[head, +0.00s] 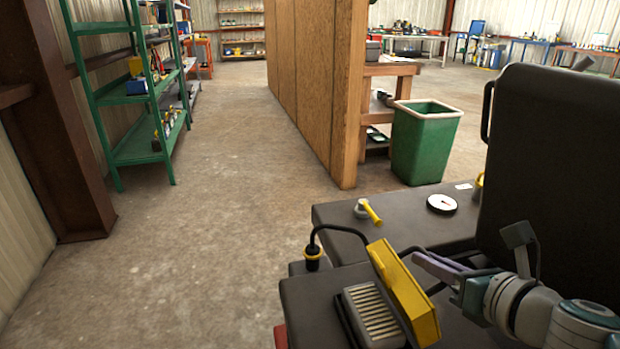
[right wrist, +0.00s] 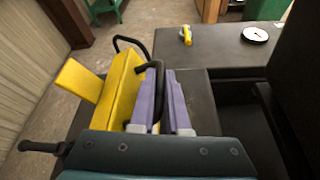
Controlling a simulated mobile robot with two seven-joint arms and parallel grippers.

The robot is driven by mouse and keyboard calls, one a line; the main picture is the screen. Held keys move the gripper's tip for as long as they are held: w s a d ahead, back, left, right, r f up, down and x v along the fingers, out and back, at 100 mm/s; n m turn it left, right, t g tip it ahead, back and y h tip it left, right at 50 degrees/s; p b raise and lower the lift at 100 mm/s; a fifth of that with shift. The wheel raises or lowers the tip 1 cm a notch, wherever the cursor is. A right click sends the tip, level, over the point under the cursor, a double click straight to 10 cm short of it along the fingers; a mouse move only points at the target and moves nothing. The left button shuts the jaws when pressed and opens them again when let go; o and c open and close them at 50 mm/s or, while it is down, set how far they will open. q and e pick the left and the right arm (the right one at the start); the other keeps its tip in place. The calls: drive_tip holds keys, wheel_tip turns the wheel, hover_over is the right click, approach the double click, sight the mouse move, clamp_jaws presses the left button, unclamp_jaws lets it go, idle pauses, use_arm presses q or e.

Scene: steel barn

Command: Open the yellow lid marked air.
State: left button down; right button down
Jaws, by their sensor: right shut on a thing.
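The yellow lid (head: 408,290) stands tilted up at the edge of a dark machine body, beside a ribbed light-grey filter-like part (head: 371,315) that lies uncovered to its left. No marking can be read on it. In the right wrist view the lid (right wrist: 122,88) is left of my fingers. My right gripper (head: 437,265) is at the lid's right side; its purple fingers (right wrist: 165,98) are shut on a black bar (right wrist: 158,72), which seems to be the lid's handle. The join between bar and lid is partly hidden. My left gripper is not in view.
A tall black seat back (head: 560,170) rises close on the right. A yellow-handled knob (head: 370,211), a round white gauge (head: 442,203) and a bent black pipe (head: 328,229) stand on the machine. A green bin (head: 424,145) and wooden partition (head: 318,80) are beyond. Floor is clear at left.

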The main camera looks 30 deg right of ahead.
drive_tip(key=d+f+m+y+b, duration=0.1)
drive_tip(key=d, duration=0.1)
drive_tip(key=s+d+f+m+t+y+b, duration=0.1)
drive_tip(key=m+b, duration=0.1)
drive_tip(key=shift+d+f, duration=0.4)
drive_tip(key=shift+d+f+b, duration=0.3)
drive_tip(key=shift+f+b, duration=0.05)
drive_tip(key=shift+b, duration=0.3)
drive_tip(key=c, duration=0.9)
unclamp_jaws()
